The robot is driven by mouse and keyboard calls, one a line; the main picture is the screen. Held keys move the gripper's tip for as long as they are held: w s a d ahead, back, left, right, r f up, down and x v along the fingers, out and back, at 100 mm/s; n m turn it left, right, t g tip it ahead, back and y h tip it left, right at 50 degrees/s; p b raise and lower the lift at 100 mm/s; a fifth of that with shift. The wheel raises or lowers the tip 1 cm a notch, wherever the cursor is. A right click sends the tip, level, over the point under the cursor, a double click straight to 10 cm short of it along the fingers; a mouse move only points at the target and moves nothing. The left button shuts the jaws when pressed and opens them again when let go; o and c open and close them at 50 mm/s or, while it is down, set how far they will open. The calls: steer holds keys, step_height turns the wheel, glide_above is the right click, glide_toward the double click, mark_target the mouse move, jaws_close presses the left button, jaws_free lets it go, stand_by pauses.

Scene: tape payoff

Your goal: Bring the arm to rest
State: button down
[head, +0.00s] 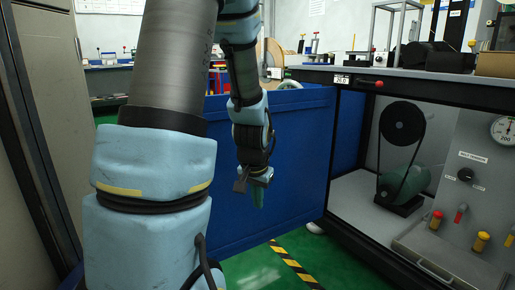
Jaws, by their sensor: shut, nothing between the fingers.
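My arm hangs down through the left and middle of the head view, its forearm bent downward in front of a blue panel. My gripper (257,197) is at the arm's low end, pointing down above the green floor. It is shut and holds nothing that I can see. It is apart from the bench on the right. Its fingertips are small and dark against the blue panel.
A dark-framed bench (400,85) stands at the right, with a belt and pulley (403,122), a gauge (504,130) and coloured handles below. A blue panel (300,170) stands behind my gripper. Yellow-black tape (290,262) marks the green floor. A grey cabinet (45,80) is at left.

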steer(key=s+a+r+n+g+p, duration=0.1)
steer(key=s+a+r+n, duration=0.1)
steer(key=s+a, duration=0.25)
steer(key=s+a+r+n+g, duration=0.1)
steer(key=s+a+r+n, duration=0.2)
steer(key=s, duration=0.3)
step_height(320, 180, up, 37)
steer(key=p, duration=3.8)
steer(key=shift+w+d+r+m, duration=0.2)
steer(key=shift+d+m, duration=0.1)
steer(key=shift+d, duration=0.05)
